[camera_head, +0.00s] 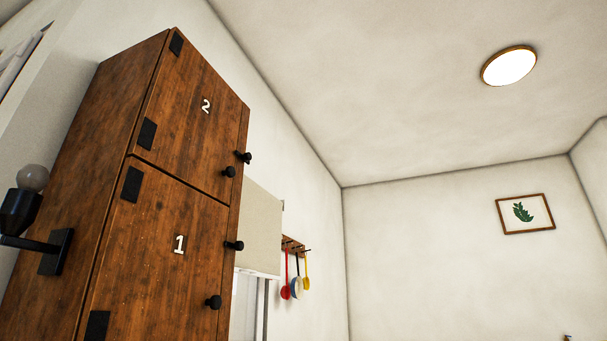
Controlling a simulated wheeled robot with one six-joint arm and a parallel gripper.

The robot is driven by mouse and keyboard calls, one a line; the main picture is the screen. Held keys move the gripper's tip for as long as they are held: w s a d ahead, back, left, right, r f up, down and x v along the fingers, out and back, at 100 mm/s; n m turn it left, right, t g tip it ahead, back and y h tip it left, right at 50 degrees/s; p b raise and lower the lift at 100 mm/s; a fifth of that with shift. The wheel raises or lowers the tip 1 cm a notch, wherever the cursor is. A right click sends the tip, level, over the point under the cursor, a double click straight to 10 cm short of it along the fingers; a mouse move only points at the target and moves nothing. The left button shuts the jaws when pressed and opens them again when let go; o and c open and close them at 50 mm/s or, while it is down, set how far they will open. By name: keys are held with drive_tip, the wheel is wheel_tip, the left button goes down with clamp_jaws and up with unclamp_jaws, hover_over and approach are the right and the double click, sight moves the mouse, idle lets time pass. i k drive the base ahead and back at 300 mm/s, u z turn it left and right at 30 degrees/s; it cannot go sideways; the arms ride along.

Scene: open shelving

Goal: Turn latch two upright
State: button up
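A tall brown wooden cabinet stands at the left, seen from below. Its upper door (190,125) bears a white 2 and looks closed. A dark knob-like fitting (244,157) sits at the right edge by that door and appears to be latch two; it is too small to tell which way it is turned. A round dark knob (229,172) is on the door just below and left of it. My gripper is not in view.
The lower door (155,260) bears a 1, with a similar edge fitting (235,246) and knob (213,302). A black lamp-like bracket (55,252) juts from the cabinet's left side. Utensils hang from a rack (294,245) beyond. The space right of the cabinet looks open.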

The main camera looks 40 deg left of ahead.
sight(245, 157)
drive_tip(key=u, duration=0.25)
drive_tip(key=i, duration=1.1)
drive_tip(key=u, duration=0.6)
